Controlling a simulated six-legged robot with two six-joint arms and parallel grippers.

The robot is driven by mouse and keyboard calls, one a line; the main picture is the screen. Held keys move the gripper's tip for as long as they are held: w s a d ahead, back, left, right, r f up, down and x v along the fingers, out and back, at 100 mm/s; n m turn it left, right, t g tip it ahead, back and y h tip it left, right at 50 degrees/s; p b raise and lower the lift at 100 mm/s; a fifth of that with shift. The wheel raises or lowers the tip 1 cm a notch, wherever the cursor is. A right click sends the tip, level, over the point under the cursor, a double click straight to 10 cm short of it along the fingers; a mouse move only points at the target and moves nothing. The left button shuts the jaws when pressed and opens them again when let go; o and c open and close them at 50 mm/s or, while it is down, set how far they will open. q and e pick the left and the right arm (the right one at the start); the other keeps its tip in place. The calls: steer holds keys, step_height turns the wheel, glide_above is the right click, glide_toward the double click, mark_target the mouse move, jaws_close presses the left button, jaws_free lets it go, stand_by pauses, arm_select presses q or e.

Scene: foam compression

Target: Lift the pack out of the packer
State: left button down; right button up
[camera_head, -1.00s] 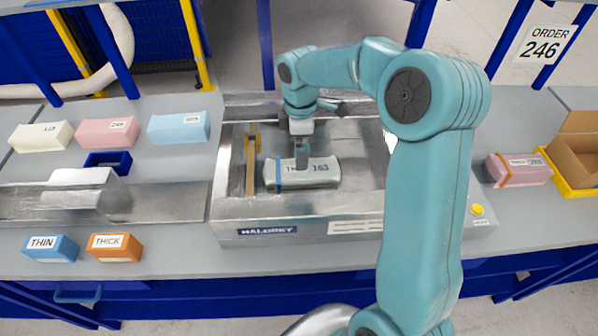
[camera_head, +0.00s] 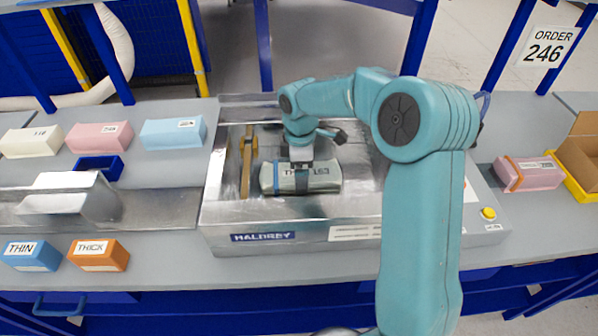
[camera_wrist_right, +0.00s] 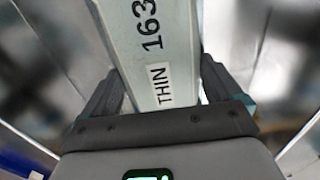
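The pack (camera_head: 325,178) is a pale grey-green block with a blue band near its left end. It lies inside the metal packer (camera_head: 218,225), marked MALDREY. My right gripper (camera_head: 302,184) points down over the pack's middle, its fingers astride it. In the right wrist view the pack (camera_wrist_right: 165,50) shows the label THIN 163 between the two fingers of my right gripper (camera_wrist_right: 160,75). The fingers are very near its sides; whether they press on it I cannot tell. The pack's underside is hidden. My left gripper is not in view.
A yellow clamp-like upright (camera_head: 246,165) stands left of the pack inside the packer. Cream (camera_head: 30,142), pink (camera_head: 98,136) and blue (camera_head: 173,132) blocks lie at left. A yellow button (camera_head: 488,213), a strapped pink pack (camera_head: 530,173) and a carton (camera_head: 582,150) are at right.

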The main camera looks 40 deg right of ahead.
steer(key=shift+d, duration=0.15)
steer(key=shift+r+p, duration=0.9)
steer(key=shift+r, duration=0.15)
steer(key=shift+r+p, duration=0.55)
steer(key=shift+r, duration=0.1)
steer(key=shift+r+p, duration=0.55)
steer(key=shift+r, duration=0.25)
